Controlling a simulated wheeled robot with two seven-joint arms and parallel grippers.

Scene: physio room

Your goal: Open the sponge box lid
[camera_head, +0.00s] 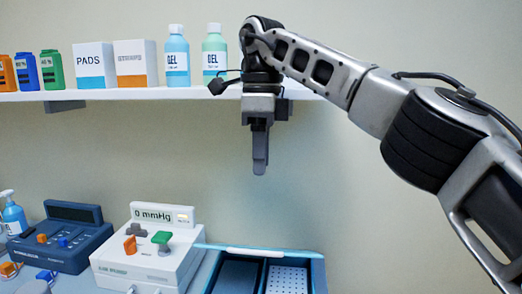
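A box with a light-blue rim (225,247) stands at the bottom centre, cut off by the lower picture edge. It shows a plain dark panel (238,277) on the left and a pale panel with small holes (287,280) on the right. It looks like the sponge box, but I cannot tell which part is its lid. My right gripper (260,168) points down above the box, well clear of it, with nothing visible in it. Its fingers line up from this side, so their gap is hidden. My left gripper is not in view.
A white device reading 0 mmHg (120,262) stands left of the box, with a dark blue device (50,240) and a spray bottle (13,215) further left. A wall shelf (130,95) holds bottles and cartons behind my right arm. The wall right of the box is bare.

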